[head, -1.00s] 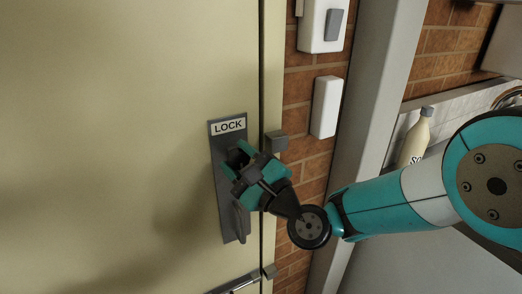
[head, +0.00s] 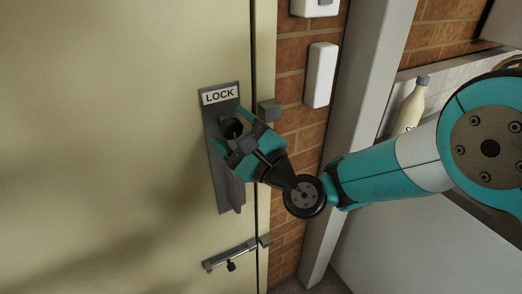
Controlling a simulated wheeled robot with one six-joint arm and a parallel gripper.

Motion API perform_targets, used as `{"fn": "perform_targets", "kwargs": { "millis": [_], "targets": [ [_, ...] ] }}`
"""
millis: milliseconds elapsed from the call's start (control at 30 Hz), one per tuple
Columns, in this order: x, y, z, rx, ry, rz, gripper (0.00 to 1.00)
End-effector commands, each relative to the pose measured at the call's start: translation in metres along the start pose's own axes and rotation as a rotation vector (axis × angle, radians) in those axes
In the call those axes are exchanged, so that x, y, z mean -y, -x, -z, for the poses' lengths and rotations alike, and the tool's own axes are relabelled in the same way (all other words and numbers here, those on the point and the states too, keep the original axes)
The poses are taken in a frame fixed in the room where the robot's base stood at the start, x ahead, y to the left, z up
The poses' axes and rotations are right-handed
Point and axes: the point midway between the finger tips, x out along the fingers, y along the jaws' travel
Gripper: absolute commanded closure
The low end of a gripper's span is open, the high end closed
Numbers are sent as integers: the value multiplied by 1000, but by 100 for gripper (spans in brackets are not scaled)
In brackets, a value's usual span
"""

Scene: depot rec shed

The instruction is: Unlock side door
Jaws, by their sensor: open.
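The side door (head: 110,130) is a pale yellow panel filling the left of the head view, and it looks closed. A dark grey lock plate (head: 221,178) with a white LOCK label (head: 220,95) is fixed near its right edge. A dark round knob (head: 231,127) shows on the plate below the label. My gripper (head: 232,140) is open in front of the plate, its fingers close to the knob. I cannot tell whether they touch it. The gripper hides part of the plate's middle. A slide bolt (head: 230,255) with a dark knob is on the door below the plate.
A grey keeper block (head: 269,111) is on the frame right of the plate, with another by the bolt. White boxes (head: 320,75) are on the brick wall. A cream bottle (head: 411,106) stands on a shelf behind my arm.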

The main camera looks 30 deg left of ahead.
Motion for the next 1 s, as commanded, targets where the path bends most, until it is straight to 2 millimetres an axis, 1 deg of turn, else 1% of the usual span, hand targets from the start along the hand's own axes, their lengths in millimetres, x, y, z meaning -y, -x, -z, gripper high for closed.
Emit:
{"fn": "perform_targets", "kwargs": {
  "millis": [100, 333, 467, 633, 1000],
  "targets": [
    [-3, 18, 6, -6, -3, 0, 30],
    [-6, 60, 8, -4, -2, 3, 30],
    [-4, 70, 7, -1, 2, 5, 30],
    [-6, 88, 7, -2, 1, 4, 30],
    [-4, 138, 7, -3, 2, 5, 30]
  ]
}}
